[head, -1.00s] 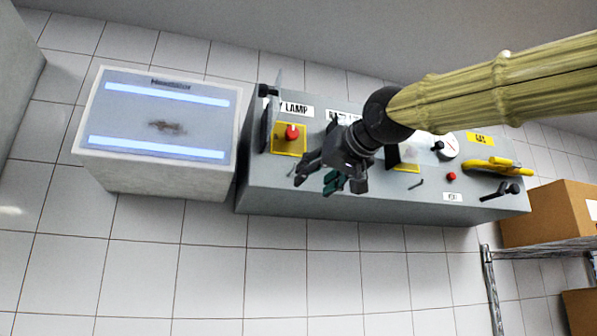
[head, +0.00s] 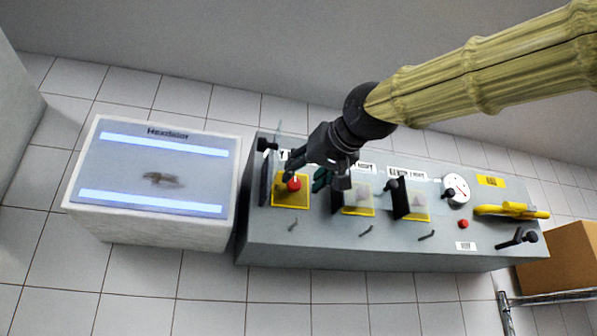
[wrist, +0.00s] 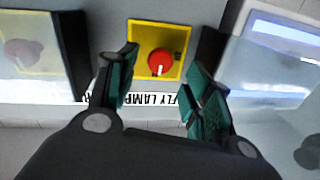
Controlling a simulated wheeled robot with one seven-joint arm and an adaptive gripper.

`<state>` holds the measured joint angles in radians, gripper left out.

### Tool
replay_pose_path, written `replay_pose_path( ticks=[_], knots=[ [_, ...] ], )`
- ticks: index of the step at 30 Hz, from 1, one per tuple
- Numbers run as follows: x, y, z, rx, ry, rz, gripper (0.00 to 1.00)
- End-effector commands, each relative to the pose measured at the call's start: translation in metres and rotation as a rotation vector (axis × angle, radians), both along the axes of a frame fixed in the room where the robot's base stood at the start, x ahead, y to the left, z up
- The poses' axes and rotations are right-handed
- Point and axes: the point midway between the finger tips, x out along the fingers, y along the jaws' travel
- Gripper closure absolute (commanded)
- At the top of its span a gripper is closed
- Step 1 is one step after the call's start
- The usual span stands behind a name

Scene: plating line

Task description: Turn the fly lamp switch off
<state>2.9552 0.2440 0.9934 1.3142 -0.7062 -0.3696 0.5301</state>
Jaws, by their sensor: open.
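The fly lamp switch (head: 293,184) is a round red knob with a white mark, on a yellow plate (head: 290,203) at the left end of the grey control panel. It also shows in the wrist view (wrist: 160,62), with the "FLY LAMP" label (wrist: 150,98) below it. Its clear cover (head: 268,172) stands raised. My gripper (head: 306,182) is open and empty, at the knob in the head view. In the wrist view, the knob lies between and beyond the two green-padded fingertips. I cannot tell whether a finger touches it.
The lit fly lamp box (head: 150,165) stands left of the panel (head: 370,243). Two more covered switches (head: 357,200) (head: 415,205) sit to the right. Farther right are a gauge (head: 456,188), a yellow handle (head: 510,210) and a cardboard box (head: 570,258).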

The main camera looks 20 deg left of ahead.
Motion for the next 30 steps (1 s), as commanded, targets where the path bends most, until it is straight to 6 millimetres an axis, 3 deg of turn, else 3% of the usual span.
replay_pose_path(
  ticks=[12, 26, 30],
  knots=[
    [0.026, 0.022, 0.001, -0.002, 0.000, -0.003, 0.49],
    [0.029, 0.025, -0.001, -0.001, 0.000, -0.002, 0.49],
    [0.029, 0.025, -0.001, 0.000, 0.000, -0.002, 0.75]
  ],
)
